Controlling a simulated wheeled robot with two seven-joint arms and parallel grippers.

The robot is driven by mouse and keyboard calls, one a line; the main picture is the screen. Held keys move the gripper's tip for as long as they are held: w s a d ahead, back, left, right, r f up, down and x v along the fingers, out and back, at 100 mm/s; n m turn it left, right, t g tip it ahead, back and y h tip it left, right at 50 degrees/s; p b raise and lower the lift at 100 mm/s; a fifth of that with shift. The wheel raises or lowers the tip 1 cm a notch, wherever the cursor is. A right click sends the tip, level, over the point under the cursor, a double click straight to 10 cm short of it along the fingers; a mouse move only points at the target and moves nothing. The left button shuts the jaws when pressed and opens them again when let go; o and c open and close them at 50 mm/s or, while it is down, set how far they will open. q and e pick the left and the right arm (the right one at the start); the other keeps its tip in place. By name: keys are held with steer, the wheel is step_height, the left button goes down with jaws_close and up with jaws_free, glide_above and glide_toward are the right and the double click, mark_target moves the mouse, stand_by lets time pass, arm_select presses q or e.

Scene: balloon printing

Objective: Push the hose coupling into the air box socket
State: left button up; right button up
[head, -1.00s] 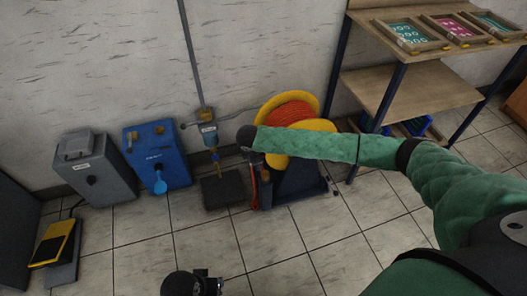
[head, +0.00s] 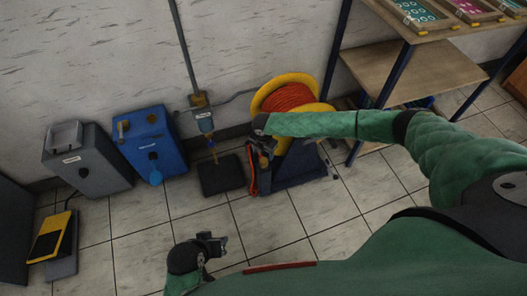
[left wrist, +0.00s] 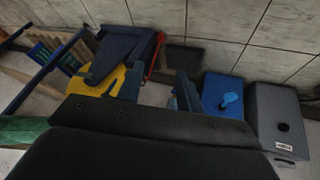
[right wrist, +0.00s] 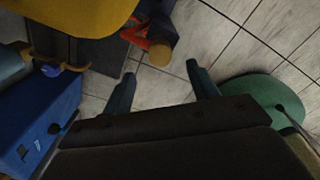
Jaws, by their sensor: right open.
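The small grey air box (head: 204,122) hangs on the wall under a conduit, with a brass-coloured fitting (head: 212,149) below it. The reel (head: 290,97) of orange hose in yellow flanges stands right of it. My right gripper (head: 263,145) is open and empty in front of the reel (right wrist: 162,82). My left gripper (head: 217,246) is open and empty, low and away from the wall (left wrist: 158,85).
A blue box (head: 150,140) and a grey box (head: 88,158) stand left of the air box. A black mat (head: 221,175) lies below it. A yellow pedal (head: 50,236) is at far left. A wooden shelf (head: 420,75) stands at right. The middle floor is clear.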

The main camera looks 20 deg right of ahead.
mark_target(264, 161)
arm_select(q)
steer(key=shift+s+a+r, duration=0.1)
steer(key=shift+s+r, duration=0.1)
steer(key=shift+r, duration=0.5)
arm_select(e)
steer(key=shift+f, duration=3.65)
steer(key=shift+s, duration=0.1)
jaws_close()
arm_select(q)
steer(key=shift+w+r, duration=0.1)
arm_select(e)
steer(key=shift+r, duration=0.1)
